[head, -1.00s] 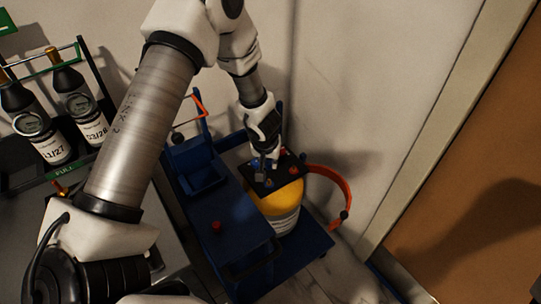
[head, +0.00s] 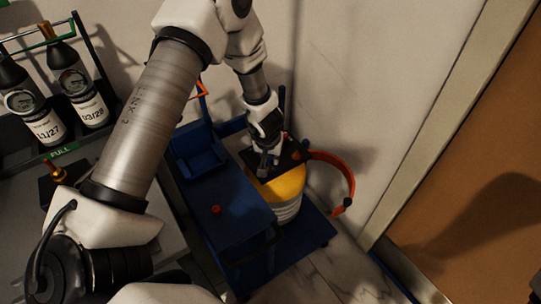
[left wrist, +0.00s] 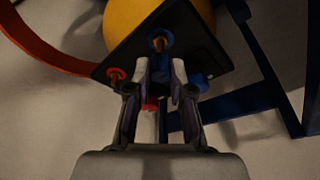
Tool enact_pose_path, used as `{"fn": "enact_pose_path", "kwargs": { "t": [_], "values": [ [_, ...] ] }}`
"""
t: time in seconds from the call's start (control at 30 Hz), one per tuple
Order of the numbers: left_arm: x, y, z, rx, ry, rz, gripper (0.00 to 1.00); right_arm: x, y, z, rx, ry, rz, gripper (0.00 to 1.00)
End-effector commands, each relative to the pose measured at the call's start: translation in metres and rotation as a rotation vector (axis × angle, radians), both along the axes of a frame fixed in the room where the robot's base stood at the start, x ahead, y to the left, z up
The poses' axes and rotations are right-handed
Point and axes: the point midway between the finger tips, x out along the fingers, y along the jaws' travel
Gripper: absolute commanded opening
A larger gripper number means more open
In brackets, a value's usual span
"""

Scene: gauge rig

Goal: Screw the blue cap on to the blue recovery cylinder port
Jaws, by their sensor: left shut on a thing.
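The recovery cylinder (head: 285,190) has a yellow top and a pale lower body and stands on a blue cart. A dark plate (head: 287,157) sits on top of it. In the left wrist view the blue port (left wrist: 160,38) is a brass stub with a blue ring on this plate. My left gripper (head: 265,168) is over the plate, its fingertips (left wrist: 161,68) just short of the blue port. It is shut on a dark bluish piece (left wrist: 161,77), apparently the blue cap, mostly hidden by the fingers. Whether it touches the port cannot be told. My right gripper is out of view.
A red-ringed port (left wrist: 116,75) is on the same plate, beside the blue one. A red cap (head: 215,210) lies on the blue cart top (head: 235,222). An orange band (head: 345,180) curves out beside the cylinder. Bottles (head: 85,105) stand in a rack at left.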

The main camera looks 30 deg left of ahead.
Motion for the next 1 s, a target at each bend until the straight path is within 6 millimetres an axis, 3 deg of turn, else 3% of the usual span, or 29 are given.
{"fn": "enact_pose_path", "kwargs": {
  "t": [1.0],
  "values": [
    [-0.0003, 0.0, 0.0005, 0.0, 0.0, -0.002, 0.05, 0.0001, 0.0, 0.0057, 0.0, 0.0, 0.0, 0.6]
  ]
}}
